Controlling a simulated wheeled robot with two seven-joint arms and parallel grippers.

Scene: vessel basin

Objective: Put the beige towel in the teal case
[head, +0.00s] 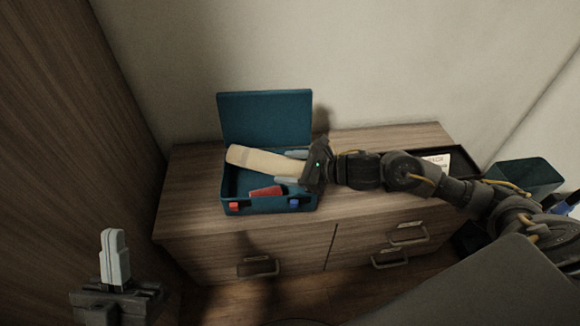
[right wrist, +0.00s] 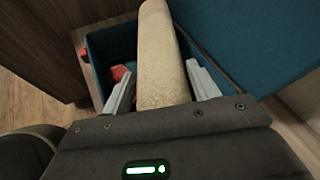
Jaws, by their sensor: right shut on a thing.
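The teal case (head: 222,195) stands with its lid up on the wooden dresser; its wall also shows in the right wrist view (right wrist: 98,45). The beige towel (head: 262,160) is a long roll held above the open case, slanting over its left side. My right gripper (head: 305,172) is shut on the towel's right end. In the right wrist view the towel (right wrist: 162,60) runs away from between the two grey fingers (right wrist: 160,92). My left gripper (head: 115,258) is low at the left, away from the case; its fingers look close together.
A red item (head: 265,192) lies inside the case, with greyish items partly hidden by the towel and gripper. A dark tray (head: 463,163) with a white label or paper lies on the dresser's right. A teal bin (head: 525,177) stands further right. The dresser top left of the case is clear.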

